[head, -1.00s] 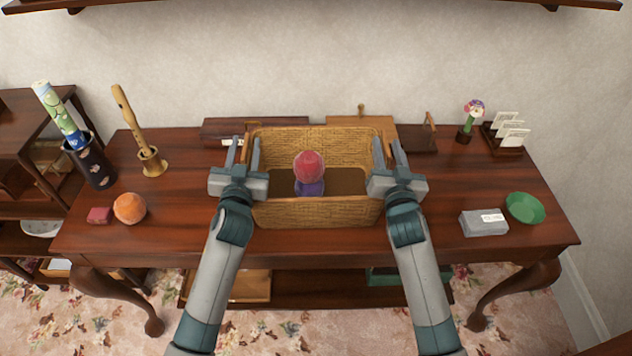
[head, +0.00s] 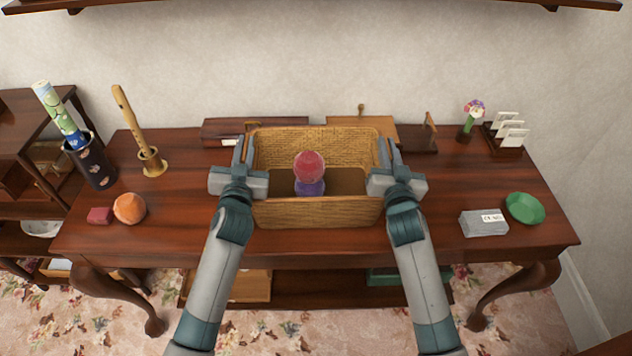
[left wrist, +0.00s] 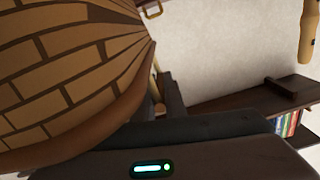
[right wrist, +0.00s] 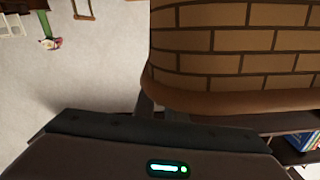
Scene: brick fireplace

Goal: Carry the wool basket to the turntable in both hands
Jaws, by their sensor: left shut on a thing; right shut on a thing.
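The wool basket (head: 318,213) is a tan woven rectangular basket at the middle of the dark wooden table (head: 190,220). A red ball (head: 309,166) and a purple ball (head: 311,188) show inside it. My left gripper (head: 244,160) is shut on the basket's left side. My right gripper (head: 388,160) is shut on its right side. The basket's wall also fills much of the left wrist view (left wrist: 70,60) and the right wrist view (right wrist: 235,45). I cannot tell if its base touches the table. I see no turntable that I can identify.
An orange ball (head: 130,208), a red block (head: 99,215) and a recorder on a stand (head: 150,162) are at the left. Low wooden items (head: 365,128) lie behind the basket.

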